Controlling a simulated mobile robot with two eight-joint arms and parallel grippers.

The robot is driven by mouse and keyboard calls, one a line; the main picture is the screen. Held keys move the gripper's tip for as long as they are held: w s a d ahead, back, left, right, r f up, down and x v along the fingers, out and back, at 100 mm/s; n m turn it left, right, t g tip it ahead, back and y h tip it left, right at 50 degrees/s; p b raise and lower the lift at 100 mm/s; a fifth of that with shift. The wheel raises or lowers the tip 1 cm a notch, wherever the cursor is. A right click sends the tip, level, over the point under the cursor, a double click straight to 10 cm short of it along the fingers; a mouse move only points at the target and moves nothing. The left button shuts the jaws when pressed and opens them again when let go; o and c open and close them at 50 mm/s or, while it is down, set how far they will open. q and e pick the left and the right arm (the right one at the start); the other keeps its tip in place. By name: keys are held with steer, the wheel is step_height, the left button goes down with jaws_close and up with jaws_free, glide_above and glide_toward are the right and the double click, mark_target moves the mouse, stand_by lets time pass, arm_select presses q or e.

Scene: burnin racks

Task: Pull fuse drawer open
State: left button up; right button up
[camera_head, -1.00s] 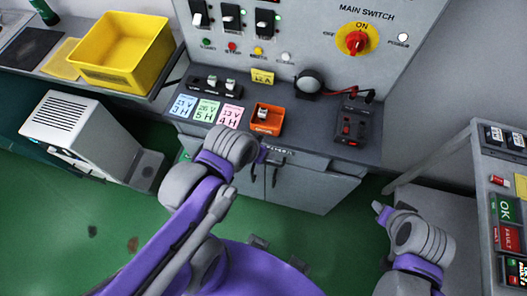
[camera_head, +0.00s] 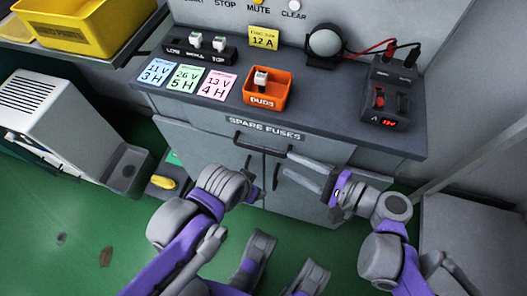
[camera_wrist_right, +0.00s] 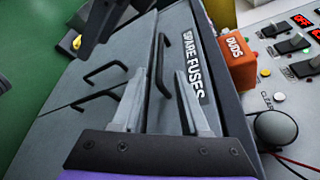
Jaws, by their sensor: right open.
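The fuse drawer (camera_head: 205,125) is a grey front under the bench top, labelled SPARE FUSES, with a black bar handle (camera_head: 262,148). It looks shut. My right gripper (camera_head: 289,167) is open and empty, just in front of and below the right end of the handle. In the right wrist view the drawer handle (camera_wrist_right: 161,62) shows between and beyond the two spread fingertips (camera_wrist_right: 160,76); contact cannot be told. My left gripper (camera_head: 254,191) is near the cupboard doors, lower left of the handle; its fingers are mostly hidden by its wrist.
An orange DUDS bin (camera_head: 284,94) holding a fuse stands on the bench above the drawer. A black tester (camera_head: 385,95) and a round lamp (camera_head: 325,43) stand to its right. Cupboard doors with black handles (camera_wrist_right: 105,70) lie below the drawer. Green floor is open at left.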

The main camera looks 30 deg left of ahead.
mark_target(266, 153)
steer(key=b+x, duration=0.1)
steer(key=x, duration=0.9)
steer(key=shift+s+a+f+b, duration=0.1)
steer(key=shift+a+b, duration=0.1)
steer(key=shift+b, duration=0.2)
jaws_close()
stand_by(0.9)
